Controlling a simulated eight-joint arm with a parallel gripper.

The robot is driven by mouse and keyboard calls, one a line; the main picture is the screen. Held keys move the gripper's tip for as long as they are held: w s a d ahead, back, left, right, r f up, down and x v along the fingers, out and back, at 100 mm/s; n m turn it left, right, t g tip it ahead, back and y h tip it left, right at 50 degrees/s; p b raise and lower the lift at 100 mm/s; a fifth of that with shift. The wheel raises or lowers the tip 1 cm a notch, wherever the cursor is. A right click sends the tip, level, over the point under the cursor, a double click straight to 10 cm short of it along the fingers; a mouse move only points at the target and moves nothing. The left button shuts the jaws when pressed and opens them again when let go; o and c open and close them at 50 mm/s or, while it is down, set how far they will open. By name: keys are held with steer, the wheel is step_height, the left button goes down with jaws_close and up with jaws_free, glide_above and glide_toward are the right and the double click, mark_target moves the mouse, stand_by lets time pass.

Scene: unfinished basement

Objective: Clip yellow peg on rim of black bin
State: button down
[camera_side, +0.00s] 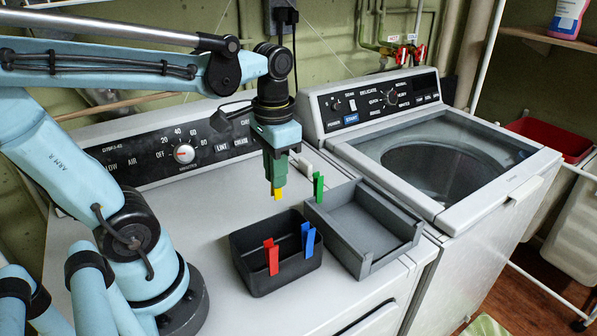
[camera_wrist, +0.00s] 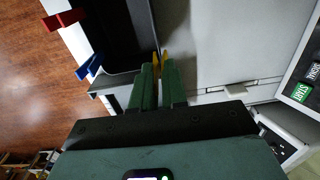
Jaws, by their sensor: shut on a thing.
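The black bin (camera_side: 252,273) stands on the white dryer top. My gripper (camera_side: 275,184) points down and is shut on the yellow peg (camera_side: 277,194), whose lower end shows below the fingertips. In the side view the peg appears above the bin's back rim, with a gap between them. In the wrist view the green fingertips (camera_wrist: 157,72) are together around the yellow peg (camera_wrist: 164,57), beside the edge of the bin (camera_wrist: 121,52). Most of the peg is hidden between the fingers.
A red peg (camera_side: 271,257) and a blue peg (camera_side: 308,240) are clipped on the bin's front rim. A grey tray (camera_side: 372,209) stands to the right, with a green peg (camera_side: 318,187) at its left edge.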

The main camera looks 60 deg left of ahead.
mark_target(277, 195)
steer(key=shift+f, duration=2.95)
steer(key=c, duration=1.1)
jaws_free()
